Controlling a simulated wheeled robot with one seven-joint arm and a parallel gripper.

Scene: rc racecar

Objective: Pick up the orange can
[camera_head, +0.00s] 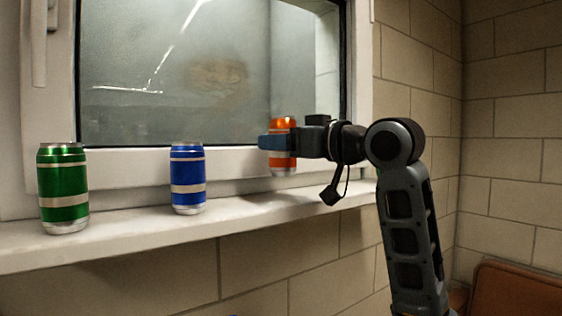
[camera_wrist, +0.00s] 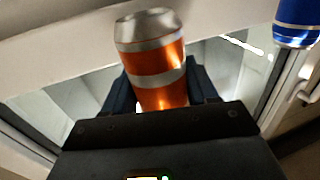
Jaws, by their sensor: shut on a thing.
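The orange can (camera_head: 283,166), with silver bands, is upright in front of the window. My gripper (camera_head: 277,142) comes from the right and is shut on its middle. The can's bottom looks a little above the sill in the head view, with a shadow below it. In the wrist view the orange can (camera_wrist: 156,62) sits between the two dark fingers of my gripper (camera_wrist: 160,88). My fingers hide part of the can's sides.
A blue can (camera_head: 187,178) and a green can (camera_head: 63,188) stand on the white sill (camera_head: 130,236) to the left. The blue can also shows at the wrist view's upper right (camera_wrist: 297,20). The window frame is close behind. A brown chair-like thing (camera_head: 515,290) is at lower right.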

